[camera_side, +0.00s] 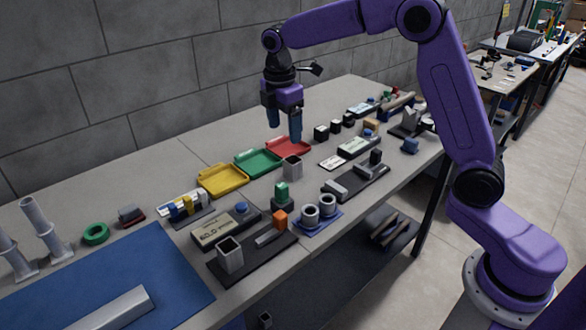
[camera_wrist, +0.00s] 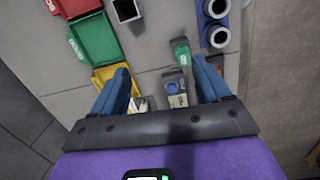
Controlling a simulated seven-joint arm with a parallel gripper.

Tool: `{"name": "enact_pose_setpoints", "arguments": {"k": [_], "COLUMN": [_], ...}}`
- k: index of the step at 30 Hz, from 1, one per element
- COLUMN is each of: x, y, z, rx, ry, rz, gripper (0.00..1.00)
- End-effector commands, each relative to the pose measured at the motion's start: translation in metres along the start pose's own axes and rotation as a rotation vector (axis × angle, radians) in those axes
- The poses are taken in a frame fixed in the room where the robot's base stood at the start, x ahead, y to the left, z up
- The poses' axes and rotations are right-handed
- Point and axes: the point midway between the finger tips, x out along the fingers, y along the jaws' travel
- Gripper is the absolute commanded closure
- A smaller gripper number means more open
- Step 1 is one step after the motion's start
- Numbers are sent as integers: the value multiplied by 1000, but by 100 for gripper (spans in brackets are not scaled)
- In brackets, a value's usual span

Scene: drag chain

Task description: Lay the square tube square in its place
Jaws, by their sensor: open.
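A short grey square tube (camera_side: 292,167) stands upright on the bench beside the red tray, its dark hollow end up. It also shows at the top of the wrist view (camera_wrist: 127,11), beyond my fingertips and to their left. A second, similar square tube (camera_side: 229,253) stands upright on a long dark base (camera_side: 262,256) nearer the front. My gripper (camera_side: 284,130) hangs above the bench behind the first tube, fingers pointing down. Its blue fingers are spread with nothing held between them (camera_wrist: 161,72).
Yellow (camera_side: 222,180), green (camera_side: 258,162) and red (camera_side: 289,147) trays lie in a row along the bench. Two grey rings stand on a blue base (camera_side: 318,220), near a green-topped block (camera_side: 281,193). A blue mat (camera_side: 110,280) covers the left end. Small black blocks (camera_side: 321,132) stand at right.

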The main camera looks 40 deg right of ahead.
Motion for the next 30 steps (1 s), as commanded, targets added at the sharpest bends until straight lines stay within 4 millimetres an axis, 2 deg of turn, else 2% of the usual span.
{"name": "enact_pose_setpoints", "arguments": {"k": [1,3,9,14,17,30], "x": [5,9,19,26,39,120], "y": [15,32,58,63,62,60], "z": [8,20,45,51,52,54], "rx": [-9,-30,-72,-83,-83,-81], "ry": [-6,-13,-26,-29,-29,-28], "rz": [-6,-9,-19,-23,-25,-25], "gripper": [23,23,23,23,23,23]}}
